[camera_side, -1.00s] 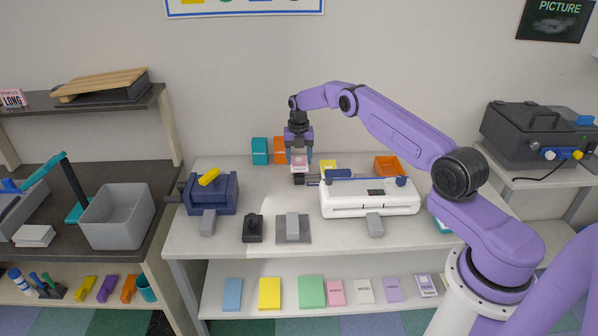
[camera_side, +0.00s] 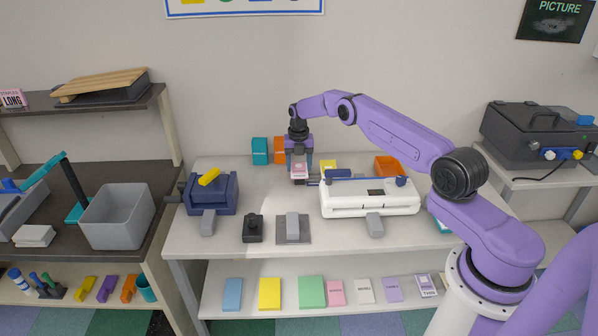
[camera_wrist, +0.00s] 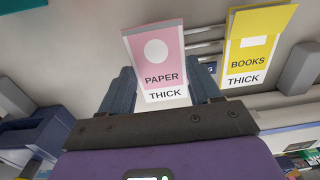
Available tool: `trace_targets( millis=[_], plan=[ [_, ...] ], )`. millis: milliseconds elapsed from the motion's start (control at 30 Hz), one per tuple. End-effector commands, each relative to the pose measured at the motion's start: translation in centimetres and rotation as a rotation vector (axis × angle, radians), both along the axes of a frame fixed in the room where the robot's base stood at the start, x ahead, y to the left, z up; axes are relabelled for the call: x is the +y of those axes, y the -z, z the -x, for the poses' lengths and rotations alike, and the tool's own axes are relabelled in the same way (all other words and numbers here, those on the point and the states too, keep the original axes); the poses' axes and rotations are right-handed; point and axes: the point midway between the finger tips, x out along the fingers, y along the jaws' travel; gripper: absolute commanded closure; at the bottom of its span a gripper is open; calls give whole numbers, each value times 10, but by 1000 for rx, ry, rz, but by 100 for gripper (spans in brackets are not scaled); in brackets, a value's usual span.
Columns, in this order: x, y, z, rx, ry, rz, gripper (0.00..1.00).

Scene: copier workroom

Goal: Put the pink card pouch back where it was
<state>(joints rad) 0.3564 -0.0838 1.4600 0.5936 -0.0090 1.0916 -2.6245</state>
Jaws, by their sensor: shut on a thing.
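The pink card pouch (camera_wrist: 155,50) has a white circle and a white lower band with the words PAPER and THICK. It stands between the two fingers of my gripper (camera_wrist: 164,85) in the wrist view. In the side view my gripper (camera_side: 299,163) points down at the back of the middle table, shut on the pouch (camera_side: 299,172). The pouch is just left of the white machine (camera_side: 370,198). Whether its lower edge touches anything is too small to tell.
A yellow pouch (camera_wrist: 257,45) reading BOOKS THICK is close to the right. Teal (camera_side: 260,151) and orange (camera_side: 280,150) boxes stand behind. A blue machine (camera_side: 211,194) is left. Several coloured packs, including a pink one (camera_side: 336,293), lie on the lower shelf.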

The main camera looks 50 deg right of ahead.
Motion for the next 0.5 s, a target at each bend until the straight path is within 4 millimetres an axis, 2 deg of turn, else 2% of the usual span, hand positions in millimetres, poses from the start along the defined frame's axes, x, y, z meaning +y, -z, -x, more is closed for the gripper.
trace_targets(
  millis=[367,400,467,500],
  plan=[
    [0,6,0,0,0,0,66],
    [0,6,0,0,0,0,28],
    [0,6,0,0,0,0,8],
    [0,6,0,0,0,0,8]
  ],
)
